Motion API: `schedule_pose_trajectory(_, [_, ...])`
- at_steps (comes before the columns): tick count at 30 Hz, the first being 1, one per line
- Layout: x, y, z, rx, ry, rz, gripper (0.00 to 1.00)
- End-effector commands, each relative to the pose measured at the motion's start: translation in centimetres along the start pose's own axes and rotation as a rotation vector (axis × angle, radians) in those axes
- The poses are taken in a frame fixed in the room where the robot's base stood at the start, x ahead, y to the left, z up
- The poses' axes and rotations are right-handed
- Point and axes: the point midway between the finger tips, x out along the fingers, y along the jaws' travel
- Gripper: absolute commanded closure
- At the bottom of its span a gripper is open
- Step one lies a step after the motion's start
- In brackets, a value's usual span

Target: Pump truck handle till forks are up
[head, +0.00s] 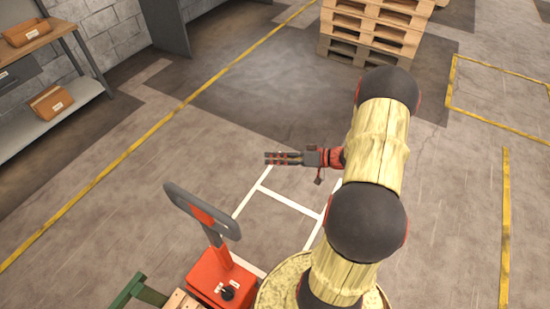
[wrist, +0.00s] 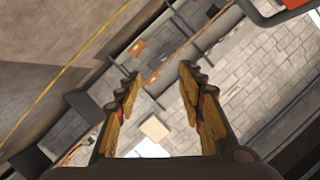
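The pallet truck's dark loop handle (head: 180,196) with a red centre plate stands upright above the truck's red body (head: 222,278) at the lower middle of the head view. A dark loop with a red part, likely the handle (wrist: 268,20), shows at the top right of the wrist view. My gripper (head: 267,158) is in the air behind and to the right of the handle, pointing left and apart from it. In the wrist view my gripper (wrist: 161,74) has its fingers spread with nothing between them. The forks are out of view.
A green frame (head: 130,292) and wooden slats (head: 180,301) lie beside the truck body. A workbench (head: 35,40) with brown bins stands at the far left. Stacked pallets (head: 372,35) stand at the back. White and yellow floor lines cross open floor.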

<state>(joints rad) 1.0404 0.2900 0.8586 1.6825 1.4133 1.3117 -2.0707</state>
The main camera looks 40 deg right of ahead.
Motion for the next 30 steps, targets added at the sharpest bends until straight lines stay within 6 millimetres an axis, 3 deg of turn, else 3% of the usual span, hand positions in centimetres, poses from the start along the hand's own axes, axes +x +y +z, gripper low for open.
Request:
schedule_pose_trajectory(9, [0.33,-0.01,-0.03,0.000,0.000,0.000,0.61])
schedule_pose_trajectory(30, [0.31,-0.01,-0.03,0.000,0.000,0.000,1.00])
